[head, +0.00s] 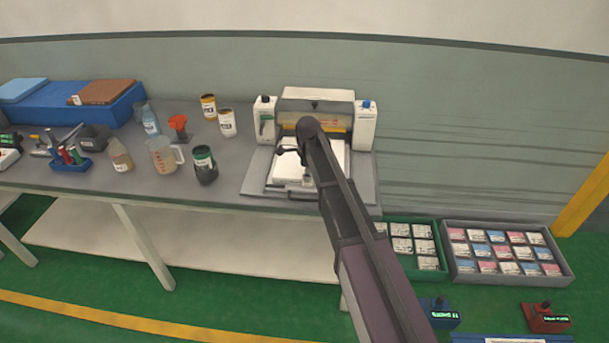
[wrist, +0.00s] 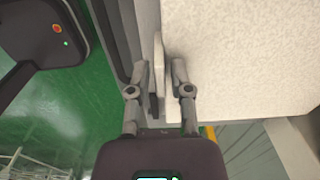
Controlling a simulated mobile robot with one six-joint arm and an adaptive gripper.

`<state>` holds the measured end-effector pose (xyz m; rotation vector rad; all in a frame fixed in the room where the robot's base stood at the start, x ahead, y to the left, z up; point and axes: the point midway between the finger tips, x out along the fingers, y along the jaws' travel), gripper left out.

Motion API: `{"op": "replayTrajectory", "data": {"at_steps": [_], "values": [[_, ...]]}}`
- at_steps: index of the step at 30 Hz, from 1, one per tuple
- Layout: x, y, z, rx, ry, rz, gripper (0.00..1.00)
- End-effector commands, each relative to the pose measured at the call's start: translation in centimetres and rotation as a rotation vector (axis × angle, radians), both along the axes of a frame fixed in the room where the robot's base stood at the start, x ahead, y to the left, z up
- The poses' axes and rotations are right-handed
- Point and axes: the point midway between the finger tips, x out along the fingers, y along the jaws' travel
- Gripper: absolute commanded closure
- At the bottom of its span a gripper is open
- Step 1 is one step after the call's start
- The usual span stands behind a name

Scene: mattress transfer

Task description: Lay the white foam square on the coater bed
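The white foam square (head: 284,170) lies on the bed of the coater (head: 364,125) in the head view, partly hidden by my arm. Its pale, speckled top (wrist: 245,50) fills the right side of the wrist view and looks flat. My gripper (wrist: 158,70) is low at the front edge of the square, fingers apart. A thin upright white strip (wrist: 158,60) stands between the fingers, with a narrow gap visible on each side. I cannot tell whether the strip belongs to the square. In the head view my gripper (head: 298,165) is mostly hidden behind my arm.
Jars, a beaker (head: 165,155) and an orange-red tool (head: 179,128) stand on the bench left of the coater. A blue box (head: 85,108) is at the far left. Trays of labelled packs (head: 505,253) lie lower right.

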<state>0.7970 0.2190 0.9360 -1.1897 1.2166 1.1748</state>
Motion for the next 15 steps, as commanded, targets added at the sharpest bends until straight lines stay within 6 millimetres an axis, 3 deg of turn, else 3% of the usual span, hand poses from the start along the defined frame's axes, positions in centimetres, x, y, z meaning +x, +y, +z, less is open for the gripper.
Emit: {"op": "replayTrajectory", "data": {"at_steps": [15], "values": [[0.00, 0.04, 0.24, 0.000, 0.000, 0.000, 0.55]]}}
